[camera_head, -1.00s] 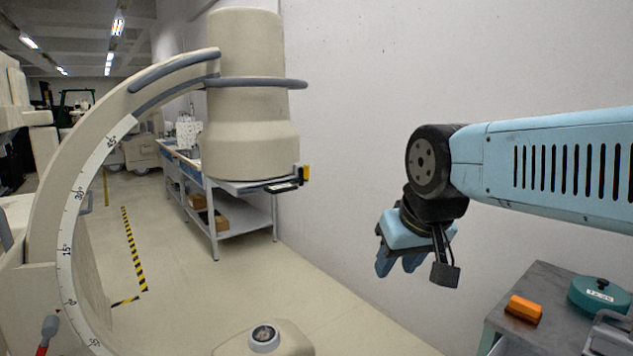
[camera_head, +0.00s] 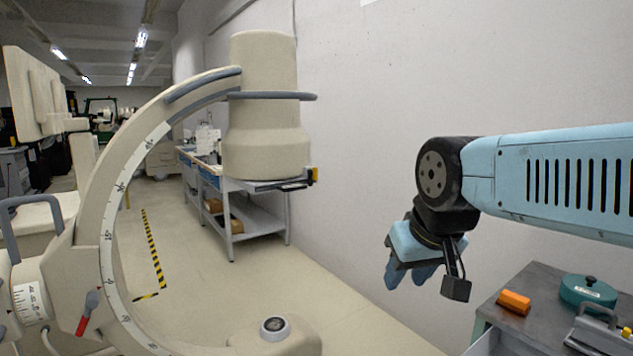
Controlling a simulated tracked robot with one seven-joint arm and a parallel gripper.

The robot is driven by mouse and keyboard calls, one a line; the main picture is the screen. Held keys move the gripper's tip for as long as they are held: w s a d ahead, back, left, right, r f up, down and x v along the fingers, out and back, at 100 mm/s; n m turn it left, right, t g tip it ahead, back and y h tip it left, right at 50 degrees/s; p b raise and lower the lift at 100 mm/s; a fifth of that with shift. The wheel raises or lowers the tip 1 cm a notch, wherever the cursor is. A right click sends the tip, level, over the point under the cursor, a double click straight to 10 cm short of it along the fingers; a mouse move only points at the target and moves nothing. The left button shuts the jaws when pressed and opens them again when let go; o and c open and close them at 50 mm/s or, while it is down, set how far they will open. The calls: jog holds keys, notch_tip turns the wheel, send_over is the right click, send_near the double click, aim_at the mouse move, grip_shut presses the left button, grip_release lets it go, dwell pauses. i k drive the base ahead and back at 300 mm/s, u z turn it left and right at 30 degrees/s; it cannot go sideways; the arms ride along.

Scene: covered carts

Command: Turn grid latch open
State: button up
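A beige C-arm machine stands left of centre, with a beige cylinder head (camera_head: 265,120) at its top end. Under the head is a flat dark grid plate (camera_head: 272,185). A small yellow and black latch (camera_head: 313,176) sits at the plate's right edge, and it is too small to read its exact position. My gripper (camera_head: 406,284) hangs from my blue arm to the right of the latch and lower in the picture, apart from it. Its two blue fingers point down with a gap between them, and nothing shows in them.
A shelved workbench (camera_head: 262,213) stands along the wall behind the head. A red-tipped lever (camera_head: 87,312) is on the C-arm's lower left. Open floor lies below the head.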

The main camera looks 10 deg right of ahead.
aim_at(311, 173)
jog(key=u, duration=0.55)
jog(key=k, duration=0.55)
jog(key=u, duration=0.85)
jog(key=k, duration=0.75)
jog(key=u, duration=0.65)
jog(key=i, duration=0.55)
jog(key=z, duration=0.8)
jog(key=i, duration=1.1)
jog(key=z, duration=0.85)
jog(key=i, duration=0.85)
jog(key=z, duration=0.3)
